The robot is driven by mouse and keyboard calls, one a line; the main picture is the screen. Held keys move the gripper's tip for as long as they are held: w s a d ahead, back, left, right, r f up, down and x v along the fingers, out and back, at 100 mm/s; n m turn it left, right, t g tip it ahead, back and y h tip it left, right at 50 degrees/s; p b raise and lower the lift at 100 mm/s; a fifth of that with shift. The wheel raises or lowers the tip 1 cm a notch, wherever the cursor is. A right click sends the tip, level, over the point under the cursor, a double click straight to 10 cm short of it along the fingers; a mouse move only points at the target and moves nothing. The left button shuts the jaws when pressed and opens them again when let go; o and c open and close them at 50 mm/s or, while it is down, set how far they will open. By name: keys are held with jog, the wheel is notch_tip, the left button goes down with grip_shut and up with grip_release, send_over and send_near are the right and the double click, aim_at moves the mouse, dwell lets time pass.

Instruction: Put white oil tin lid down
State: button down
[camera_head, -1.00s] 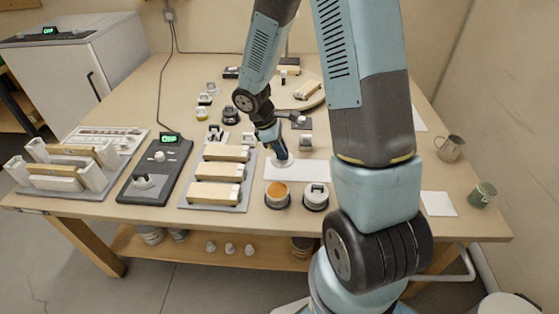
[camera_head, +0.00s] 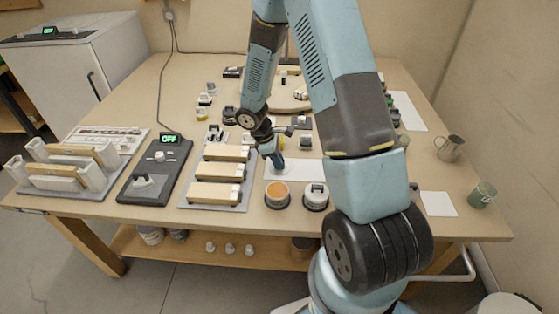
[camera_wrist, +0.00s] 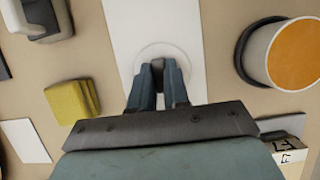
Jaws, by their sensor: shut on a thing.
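The white oil tin lid (camera_wrist: 147,53) is a pale round disc with a dark knob, seen over the white mat (camera_wrist: 127,22) in the wrist view. My gripper (camera_wrist: 159,75) is shut on the knob, one finger on each side. In the head view my gripper (camera_head: 279,164) is low over the left part of the mat (camera_head: 306,171), and the lid is barely visible there. The lid looks level; I cannot tell whether it touches the mat. An open tin with orange contents (camera_head: 277,194) stands just in front of the mat.
A tin with a white lid (camera_head: 316,195) stands right of the open tin. A rack with wooden-topped blocks (camera_head: 215,192) is to the left. A yellow block (camera_wrist: 70,101) lies near my gripper.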

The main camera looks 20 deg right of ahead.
jog(key=c, duration=1.1)
grip_release()
jog(key=shift+f, duration=0.1)
jog(key=v, duration=1.2)
jog(key=s+d+r+m+t+y, duration=0.1)
jog(key=s+d+r+m, duration=0.2)
jog(key=r, duration=0.7)
jog(key=s+d+r+m+t, duration=0.1)
jog(key=s+r+m+t, duration=0.15)
jog(key=s+r, duration=0.5)
jog(key=s+d+r+m+t+y, duration=0.1)
jog(key=s+r+m+t+y, duration=0.2)
jog(key=s+r+m, duration=0.5)
jog(key=shift+s+r+t, duration=0.45)
jog(key=shift+s+r, duration=1.95)
jog(key=shift+s, duration=0.85)
